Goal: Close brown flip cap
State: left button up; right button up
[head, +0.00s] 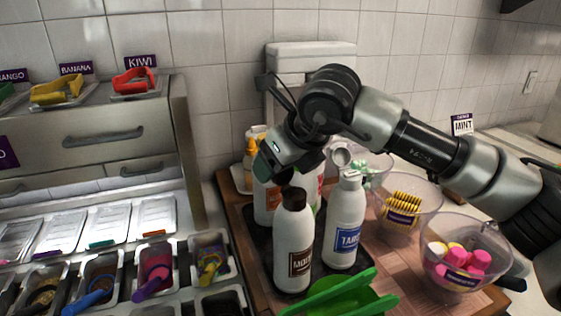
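A white bottle (293,248) with a brown label and a dark brown cap (293,199) stands upright on a dark tray (262,262). Whether the cap's lid is up or down is too small to tell. My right gripper (270,168) reaches in from the right, behind and above the brown cap, apart from it as far as I can see. Its fingers are mostly hidden by the wrist, so its opening is unclear. My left gripper is out of view.
A blue-labelled white bottle (344,222) stands close on the right. Other bottles, including an orange-labelled one (265,203), stand behind. Green tongs (335,296) lie in front; clear bowls, one with pink pieces (463,262), are at right. Topping bins (155,266) fill the left.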

jog(key=b+v, duration=0.1)
jog(key=v, duration=0.9)
jog(key=shift+s+d+r+b, duration=0.15)
jog(key=shift+r+b, duration=0.15)
jog(key=shift+b, duration=0.05)
jog(key=shift+f, duration=0.15)
